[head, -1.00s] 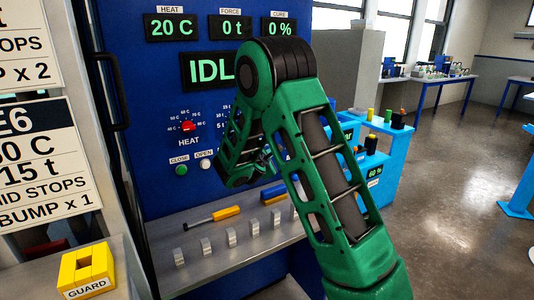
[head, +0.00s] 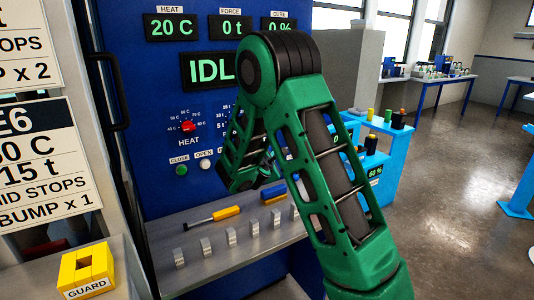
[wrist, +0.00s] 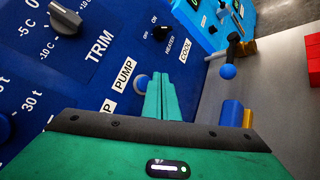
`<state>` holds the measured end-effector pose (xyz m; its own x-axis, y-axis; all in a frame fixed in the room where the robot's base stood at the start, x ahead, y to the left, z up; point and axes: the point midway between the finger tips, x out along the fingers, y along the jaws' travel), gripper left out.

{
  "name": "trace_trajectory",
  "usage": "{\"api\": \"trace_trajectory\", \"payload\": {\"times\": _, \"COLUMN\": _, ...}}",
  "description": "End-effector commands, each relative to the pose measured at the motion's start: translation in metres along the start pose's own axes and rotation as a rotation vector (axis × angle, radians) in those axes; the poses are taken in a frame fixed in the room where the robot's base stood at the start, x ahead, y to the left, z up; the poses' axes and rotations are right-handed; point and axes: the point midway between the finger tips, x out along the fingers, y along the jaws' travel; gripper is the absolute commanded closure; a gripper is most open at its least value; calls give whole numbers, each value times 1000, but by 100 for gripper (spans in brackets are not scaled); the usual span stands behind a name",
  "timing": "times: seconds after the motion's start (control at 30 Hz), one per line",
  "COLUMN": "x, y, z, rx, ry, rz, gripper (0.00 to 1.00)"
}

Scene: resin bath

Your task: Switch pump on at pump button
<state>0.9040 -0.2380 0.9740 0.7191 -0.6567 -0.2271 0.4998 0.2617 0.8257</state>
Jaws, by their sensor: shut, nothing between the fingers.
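In the wrist view the blue control panel carries a white PUMP label (wrist: 123,75). In the head view my own arm hides the fingers and the pump button.
The wrist view shows a TRIM knob (wrist: 66,20), a heater switch (wrist: 160,33) and a blue-ball lever (wrist: 228,71). A shelf (head: 215,259) below the panel holds several metal blocks and a yellow-handled tool (head: 226,212). A yellow guard block (head: 87,271) stands at the left.

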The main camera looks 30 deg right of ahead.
Motion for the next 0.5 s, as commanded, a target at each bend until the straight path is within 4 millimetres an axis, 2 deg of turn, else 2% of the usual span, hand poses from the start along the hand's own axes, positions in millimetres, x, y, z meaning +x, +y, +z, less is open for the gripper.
{"api": "trace_trajectory", "payload": {"times": 0.5, "x": -28, "y": -21, "z": 20, "rx": 0, "ry": 1, "rz": 0, "gripper": 100}}
